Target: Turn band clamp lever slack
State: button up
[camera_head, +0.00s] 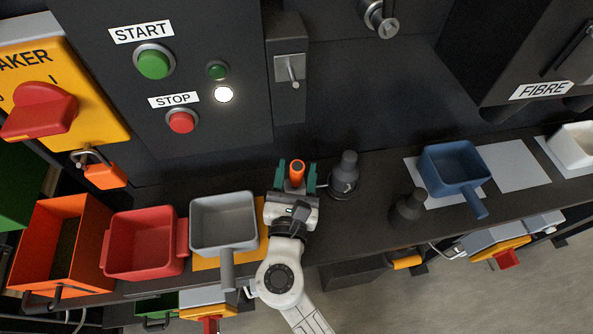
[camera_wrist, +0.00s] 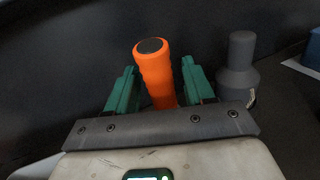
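My gripper (camera_head: 296,166) is at the middle of the dark bench, its two green fingers apart. An upright orange handle (camera_head: 297,176) with a dark end cap stands between the fingers. In the wrist view the orange handle (camera_wrist: 155,75) shows between the fingertips of my gripper (camera_wrist: 160,66), with a narrow gap visible on each side. Its lower end is hidden behind the gripper body. I cannot tell whether this handle is the band clamp lever. A small metal lever (camera_head: 291,72) is on the black panel behind, and a metal fitting (camera_head: 380,17) is at the top.
A grey scoop (camera_head: 224,222), a red bin (camera_head: 143,243) and an orange bin (camera_head: 60,242) stand left of my gripper. A dark grey bottle-like piece (camera_head: 344,176) stands close on the right. A blue scoop (camera_head: 453,170) lies further right. The black machine wall rises behind the bench.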

grip_shut()
jog(key=shift+f, duration=0.1)
dwell(0.4)
